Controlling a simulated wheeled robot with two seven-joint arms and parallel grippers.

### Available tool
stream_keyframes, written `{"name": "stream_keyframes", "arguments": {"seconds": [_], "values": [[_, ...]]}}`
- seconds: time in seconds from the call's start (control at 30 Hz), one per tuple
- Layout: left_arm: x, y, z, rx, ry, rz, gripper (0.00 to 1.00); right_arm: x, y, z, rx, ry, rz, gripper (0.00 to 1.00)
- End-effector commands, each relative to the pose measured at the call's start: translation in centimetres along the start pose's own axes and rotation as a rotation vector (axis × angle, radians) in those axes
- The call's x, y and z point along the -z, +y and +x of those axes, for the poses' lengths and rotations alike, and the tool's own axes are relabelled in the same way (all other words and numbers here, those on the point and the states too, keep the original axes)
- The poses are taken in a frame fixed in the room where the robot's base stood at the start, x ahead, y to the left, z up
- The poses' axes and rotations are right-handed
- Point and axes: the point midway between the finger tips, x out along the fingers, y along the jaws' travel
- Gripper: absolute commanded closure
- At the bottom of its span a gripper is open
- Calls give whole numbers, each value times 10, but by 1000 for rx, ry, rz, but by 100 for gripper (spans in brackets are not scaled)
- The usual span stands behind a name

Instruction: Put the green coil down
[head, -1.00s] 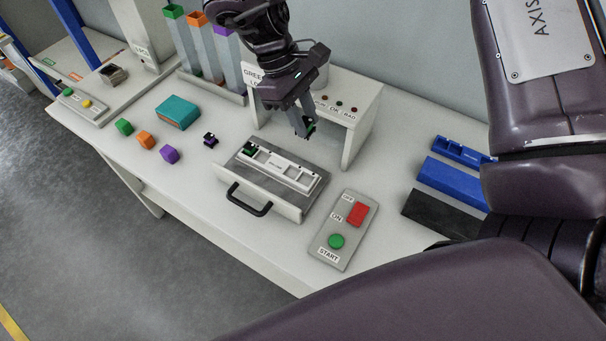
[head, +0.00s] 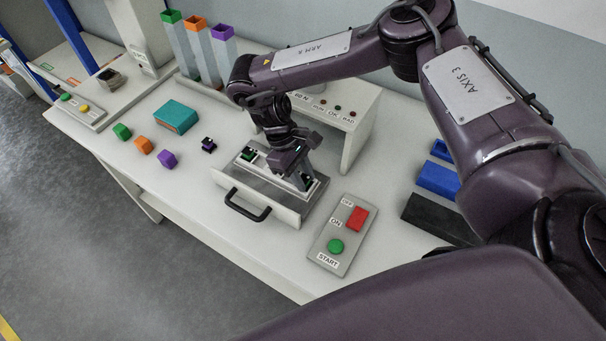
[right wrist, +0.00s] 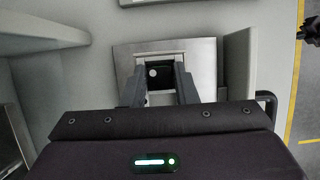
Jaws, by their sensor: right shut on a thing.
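My right gripper (head: 304,184) is shut on the green coil (head: 307,181), a small dark piece with a little green showing. It is at the right end of the white holder (head: 264,165) in the grey drawer. In the right wrist view the two fingers (right wrist: 160,92) stand on either side of a dark piece (right wrist: 159,73) within the white holder. I cannot tell whether the coil rests on the holder's floor. Another green and black piece (head: 249,155) sits in the holder's left end. My left gripper is not in view.
The drawer, with a black handle (head: 247,205), is pulled out below a white housing (head: 361,135). A button panel (head: 341,236) stands to its right. A small black and purple piece (head: 209,145), coloured blocks (head: 143,145) and a teal box (head: 176,117) lie to its left.

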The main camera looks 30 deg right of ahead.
Motion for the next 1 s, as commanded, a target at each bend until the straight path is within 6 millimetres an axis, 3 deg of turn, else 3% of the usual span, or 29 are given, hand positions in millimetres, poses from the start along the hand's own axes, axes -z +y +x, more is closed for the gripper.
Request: {"name": "stream_keyframes", "arguments": {"seconds": [0.73,0.77,0.9,1.0], "values": [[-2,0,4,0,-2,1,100,6,0,18,-2,-1,-3,95],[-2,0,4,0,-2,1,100,6,0,18,-2,-2,-3,71],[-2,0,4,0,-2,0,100,6,0,19,-2,-2,-3,55],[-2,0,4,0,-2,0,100,6,0,19,-2,-2,-3,53]]}}
